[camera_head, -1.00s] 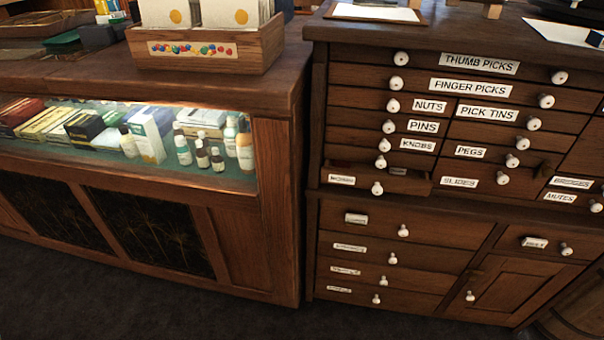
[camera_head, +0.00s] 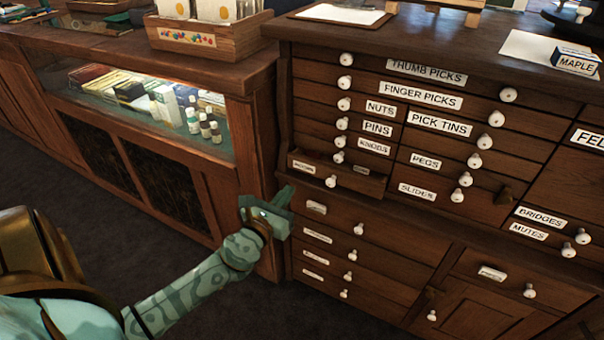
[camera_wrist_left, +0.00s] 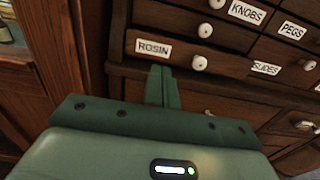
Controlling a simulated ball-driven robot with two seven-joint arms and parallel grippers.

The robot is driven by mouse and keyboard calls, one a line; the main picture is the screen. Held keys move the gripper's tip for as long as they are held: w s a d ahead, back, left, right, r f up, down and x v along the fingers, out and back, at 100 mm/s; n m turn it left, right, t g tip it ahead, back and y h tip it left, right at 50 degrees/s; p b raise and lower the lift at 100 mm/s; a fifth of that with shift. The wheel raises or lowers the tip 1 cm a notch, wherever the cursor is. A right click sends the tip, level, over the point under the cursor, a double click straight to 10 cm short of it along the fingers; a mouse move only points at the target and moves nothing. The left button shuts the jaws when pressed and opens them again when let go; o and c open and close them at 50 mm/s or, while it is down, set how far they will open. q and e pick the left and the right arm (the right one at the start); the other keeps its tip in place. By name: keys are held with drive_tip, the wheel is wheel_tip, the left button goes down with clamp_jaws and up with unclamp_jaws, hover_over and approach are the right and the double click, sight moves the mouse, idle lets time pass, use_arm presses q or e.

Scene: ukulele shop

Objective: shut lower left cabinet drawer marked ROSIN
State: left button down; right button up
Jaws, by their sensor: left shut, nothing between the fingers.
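The ROSIN drawer (camera_head: 313,168) is at the lower left of the upper cabinet block and stands partly pulled out, its inside showing from above. It has a white round knob (camera_head: 331,181). In the left wrist view the ROSIN drawer front (camera_wrist_left: 178,49) fills the upper middle, label at left, knob at right. My left gripper (camera_head: 285,192) is shut and empty, just left of and below the drawer front in the head view. In the wrist view its fingers (camera_wrist_left: 159,80) point up toward the drawer's lower edge; contact cannot be told. My right gripper is not in view.
The wooden cabinet has several other labelled drawers, such as SLIDES (camera_head: 418,191) and KNOBS (camera_head: 374,146), with protruding white knobs. A glass-fronted counter (camera_head: 262,90) stands close on the left. Dark floor (camera_head: 120,230) is open in front of the counter.

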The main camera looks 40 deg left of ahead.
sight(308, 167)
use_arm(q)
drive_tip(key=b+x, duration=0.1)
drive_tip(key=x, duration=0.7)
drive_tip(key=shift+w+a+f, duration=0.1)
drive_tip(key=shift+w, duration=0.25)
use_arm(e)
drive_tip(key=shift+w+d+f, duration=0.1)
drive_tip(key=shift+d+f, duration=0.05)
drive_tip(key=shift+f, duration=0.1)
